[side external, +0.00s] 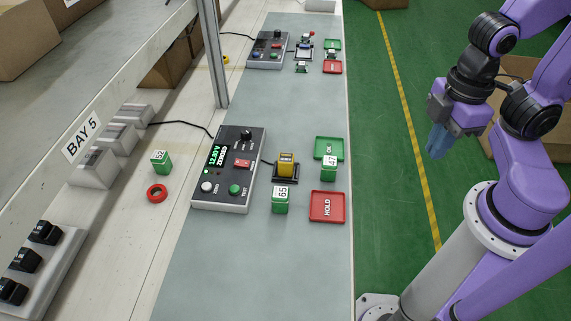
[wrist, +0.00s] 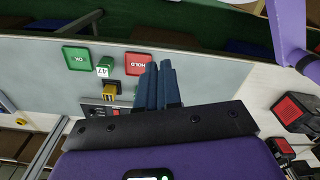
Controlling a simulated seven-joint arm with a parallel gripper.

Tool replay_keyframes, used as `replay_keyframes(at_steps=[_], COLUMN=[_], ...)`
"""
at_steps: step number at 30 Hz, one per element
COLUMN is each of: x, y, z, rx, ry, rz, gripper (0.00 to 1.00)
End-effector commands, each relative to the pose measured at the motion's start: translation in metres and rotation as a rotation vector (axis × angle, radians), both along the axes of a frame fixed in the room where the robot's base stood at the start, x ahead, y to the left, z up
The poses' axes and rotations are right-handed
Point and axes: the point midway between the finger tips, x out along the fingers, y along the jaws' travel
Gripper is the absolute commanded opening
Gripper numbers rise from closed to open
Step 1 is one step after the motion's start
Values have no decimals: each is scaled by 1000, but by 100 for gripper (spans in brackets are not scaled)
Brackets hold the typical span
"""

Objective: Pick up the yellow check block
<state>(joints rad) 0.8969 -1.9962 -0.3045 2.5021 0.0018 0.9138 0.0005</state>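The yellow check block (side external: 286,165) stands in a small black holder (side external: 285,179) on the grey bench strip, right of the test meter. In the wrist view the yellow block (wrist: 110,89) shows left of my fingers. My gripper (side external: 437,141) hangs in the air over the green floor, right of the bench and well apart from the block. Its blue fingers (wrist: 160,86) are close together, with nothing seen between them.
Green blocks marked 47 (side external: 329,168) and 65 (side external: 280,200) stand near the holder. A green OK tray (side external: 328,148) and red HOLD tray (side external: 327,207) lie at the bench's right edge. The test meter (side external: 230,170) is left. A green block 52 (side external: 161,161) and red ring (side external: 157,193) lie farther left.

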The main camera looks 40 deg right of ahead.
Motion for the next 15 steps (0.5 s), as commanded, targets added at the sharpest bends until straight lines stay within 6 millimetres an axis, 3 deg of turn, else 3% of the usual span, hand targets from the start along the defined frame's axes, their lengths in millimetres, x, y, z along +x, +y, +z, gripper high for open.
replay_keyframes(at_steps=[1,6,7,15], x=[0,0,0,0], y=[0,0,0,0], z=[0,0,0,0], rx=[0,0,0,0], ry=[0,0,0,1], rz=[0,0,0,-3], gripper=[23,78,84,84])
